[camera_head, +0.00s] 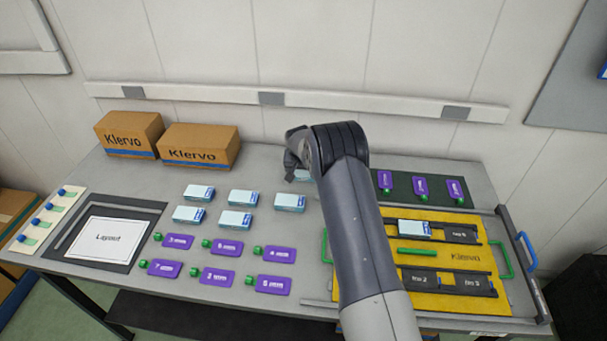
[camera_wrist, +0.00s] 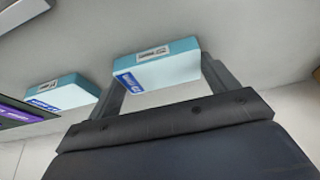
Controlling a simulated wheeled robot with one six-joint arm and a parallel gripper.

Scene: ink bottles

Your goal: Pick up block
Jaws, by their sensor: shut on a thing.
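The block (camera_wrist: 158,68) in my gripper (camera_wrist: 163,84) is a pale blue and white box with a blue label, seen in the wrist view. My gripper's two fingers are shut on it, one on each side. In the head view my arm hides most of the gripper, and only a sliver of a pale box (camera_head: 302,175) shows beside it. Several similar blocks stand on the table, such as the front-left one (camera_head: 188,215) and the right one (camera_head: 289,202). Another block (camera_wrist: 62,93) lies to the left in the wrist view.
A yellow Klervo tray (camera_head: 455,257) at the right has dark slots, one with a block (camera_head: 414,229). Purple tags (camera_head: 274,254) lie in front of the blocks. Cardboard boxes (camera_head: 198,146) stand at the back left. A Layout sheet (camera_head: 107,240) lies at the left.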

